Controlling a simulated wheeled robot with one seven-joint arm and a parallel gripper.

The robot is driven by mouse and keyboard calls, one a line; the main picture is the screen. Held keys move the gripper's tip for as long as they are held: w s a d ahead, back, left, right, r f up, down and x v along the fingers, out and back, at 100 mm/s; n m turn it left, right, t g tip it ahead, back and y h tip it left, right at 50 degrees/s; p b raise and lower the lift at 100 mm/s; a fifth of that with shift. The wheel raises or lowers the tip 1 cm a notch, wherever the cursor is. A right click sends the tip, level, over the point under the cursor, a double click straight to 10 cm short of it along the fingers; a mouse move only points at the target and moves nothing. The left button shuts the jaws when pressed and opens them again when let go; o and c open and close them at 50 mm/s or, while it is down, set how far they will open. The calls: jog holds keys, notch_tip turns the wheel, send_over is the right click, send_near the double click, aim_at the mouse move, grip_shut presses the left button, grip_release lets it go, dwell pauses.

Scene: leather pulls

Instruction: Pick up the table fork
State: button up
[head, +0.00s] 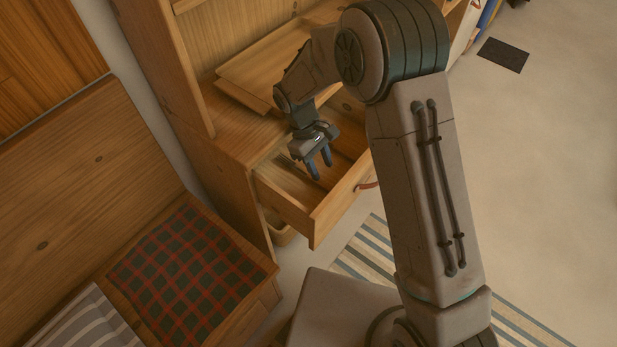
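An open wooden drawer (325,212) sticks out of the cabinet, with a reddish leather pull (367,186) on its front. My gripper (321,171) points down over the drawer. Its two dark fingers are apart, with a narrow gap between them and nothing visible in it. I cannot make out the table fork; the drawer floor is partly hidden by my gripper and arm, and the rest is dim.
The wooden cabinet (232,150) has a board (262,68) lying on its top. A bench with a red and dark checked cushion (190,268) stands at the left.

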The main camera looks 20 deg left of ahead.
aim_at(330, 189)
jog(key=x, duration=0.6)
jog(key=shift+s+d+f+b, duration=0.1)
jog(key=shift+s+d+b, duration=0.1)
jog(key=shift+d+b, duration=0.25)
jog(key=shift+d+f, duration=0.2)
jog(key=shift+f, duration=0.2)
jog(key=shift+f, duration=0.1)
grip_shut()
